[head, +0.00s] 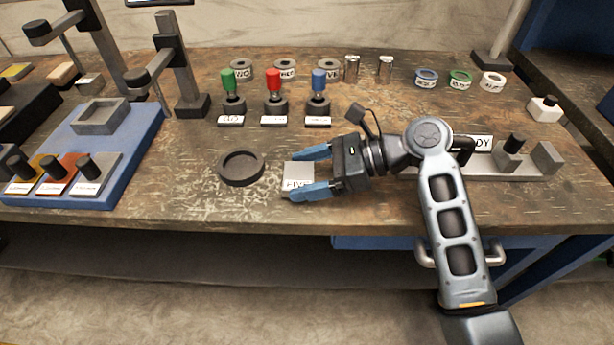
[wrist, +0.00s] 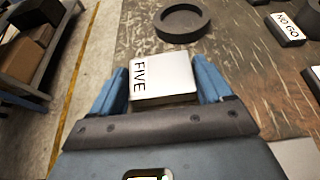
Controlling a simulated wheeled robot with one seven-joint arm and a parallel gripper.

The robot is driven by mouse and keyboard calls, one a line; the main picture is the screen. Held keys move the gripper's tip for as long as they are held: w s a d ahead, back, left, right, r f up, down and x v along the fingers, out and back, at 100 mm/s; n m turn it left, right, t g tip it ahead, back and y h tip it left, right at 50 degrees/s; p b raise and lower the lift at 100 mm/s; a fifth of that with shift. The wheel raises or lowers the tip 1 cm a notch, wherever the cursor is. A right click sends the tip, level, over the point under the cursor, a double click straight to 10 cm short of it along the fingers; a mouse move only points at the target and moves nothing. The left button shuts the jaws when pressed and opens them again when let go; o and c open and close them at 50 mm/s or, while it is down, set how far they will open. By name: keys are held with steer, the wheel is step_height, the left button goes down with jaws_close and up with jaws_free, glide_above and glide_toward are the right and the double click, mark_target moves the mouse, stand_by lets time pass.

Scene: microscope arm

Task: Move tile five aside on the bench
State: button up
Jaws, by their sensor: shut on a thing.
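Tile five is a small white-grey square block marked FIVE (head: 297,171), near the front edge of the bench (head: 200,190). My gripper (head: 309,171) comes in from the right and is shut on the tile, with one blue finger on each side. The wrist view shows the tile (wrist: 163,78) between the two blue fingers, its label reading FIVE facing up. I cannot tell whether the tile rests on the bench or is lifted a little.
A dark round dish (head: 241,167) stands just left of the tile. A blue fixture (head: 122,157) with knobs is at the left. Green, red and blue-topped plugs (head: 273,95) stand behind. A grey rail fixture (head: 510,165) lies to the right. Bare bench lies between dish and plugs.

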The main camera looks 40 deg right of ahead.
steer(key=shift+f, duration=0.35)
steer(key=shift+f, duration=0.1)
steer(key=o, duration=1.5)
steer(key=shift+f, duration=0.1)
steer(key=shift+d+r, duration=0.15)
steer(key=shift+r, duration=0.05)
steer(key=v, duration=0.7)
steer(key=shift+s+d+r+p, duration=0.1)
steer(key=shift+s+p, duration=0.05)
steer(key=shift+p, duration=0.2)
